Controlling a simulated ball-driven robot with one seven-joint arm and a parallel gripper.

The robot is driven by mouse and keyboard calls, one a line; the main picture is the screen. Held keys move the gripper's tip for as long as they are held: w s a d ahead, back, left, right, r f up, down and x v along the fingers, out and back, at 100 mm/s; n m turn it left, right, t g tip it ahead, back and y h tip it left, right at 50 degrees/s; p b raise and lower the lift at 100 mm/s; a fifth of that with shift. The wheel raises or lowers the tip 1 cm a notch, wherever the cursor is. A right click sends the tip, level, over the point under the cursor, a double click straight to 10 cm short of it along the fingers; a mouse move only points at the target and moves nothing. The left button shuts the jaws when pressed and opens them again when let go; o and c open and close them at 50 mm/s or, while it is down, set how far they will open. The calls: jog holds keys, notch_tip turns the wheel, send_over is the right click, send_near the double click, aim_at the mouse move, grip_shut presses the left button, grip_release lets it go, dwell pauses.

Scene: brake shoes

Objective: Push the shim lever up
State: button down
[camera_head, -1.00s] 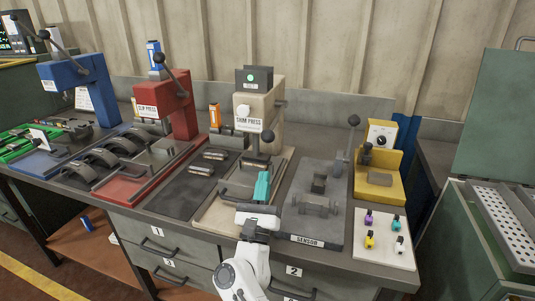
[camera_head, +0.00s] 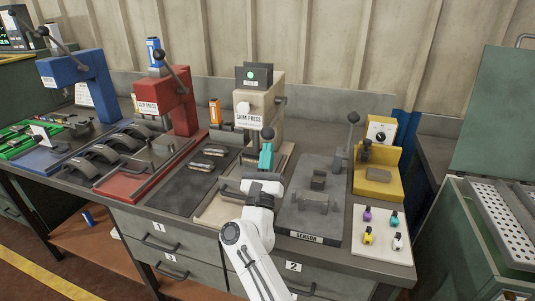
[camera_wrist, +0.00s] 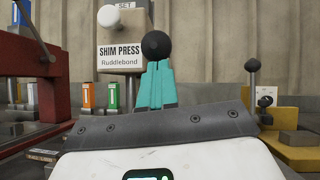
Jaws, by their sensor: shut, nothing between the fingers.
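The beige shim press (camera_head: 258,103) stands at the back of the bench. Its label also shows in the wrist view (camera_wrist: 121,55). Its lever ends in a black ball (camera_head: 267,133), seen large in the wrist view (camera_wrist: 156,45). My gripper (camera_head: 266,147) has teal fingers, shut and empty, pointing up toward the ball. In the wrist view the fingertips (camera_wrist: 157,65) line up just under the ball; I cannot tell whether they touch it. The lever's rod is mostly hidden behind the fingers.
The red clip press (camera_head: 170,105) stands to the left. The sensor plate (camera_head: 308,210) with its upright black-knobbed lever (camera_head: 352,120) lies to the right. A yellow fixture (camera_head: 378,180) and a white board of coloured pieces (camera_head: 382,230) stand farther right. A green lamp (camera_head: 250,75) is lit on the shim press.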

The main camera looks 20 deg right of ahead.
jog(key=shift+s+a+r+g+p, duration=0.2)
jog(key=shift+r+g+p, duration=0.1)
jog(key=shift+r+p, duration=0.6)
jog(key=shift+s+a+r+g+p, duration=0.15)
jog(key=shift+r+g+p, duration=0.15)
jog(key=shift+r+p, duration=0.55)
notch_tip(320, 180, up, 17)
jog(key=p, duration=0.9)
send_over(268, 137)
jog(key=w+d, duration=0.2)
jog(key=shift+w+d+r, duration=0.2)
jog(key=shift+w+r, duration=0.15)
jog(key=shift+r, duration=0.15)
jog(key=shift+w+d+r, duration=0.15)
jog(key=shift+w+r, duration=0.2)
jog(key=shift+r, duration=0.1)
